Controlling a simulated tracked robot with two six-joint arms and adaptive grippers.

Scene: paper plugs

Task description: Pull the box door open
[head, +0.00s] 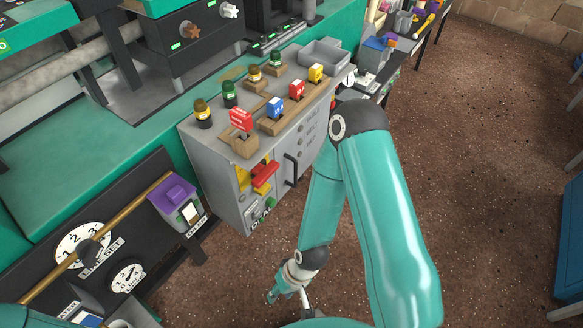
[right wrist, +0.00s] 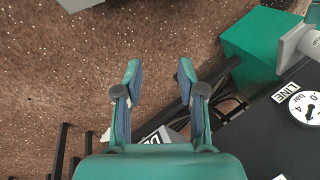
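The grey box (head: 222,183) stands beside the teal bench, with a dark bar handle (head: 291,170) on its front face. The door looks shut, though my right arm hides part of that face. My right gripper (head: 281,294) hangs low over the floor, below and apart from the handle. In the right wrist view my right gripper (right wrist: 159,72) has its two fingers spread, with nothing between them. The box handle cannot be made out in that view. My left gripper is not in view; a teal piece at the lower left corner may be my left arm.
Coloured plugs in wooden holders and a grey tray (head: 323,55) sit on the box top. A red and yellow part (head: 265,175) juts from its front. A dark panel with gauges (head: 84,245) and a purple-topped unit (head: 175,195) stand left.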

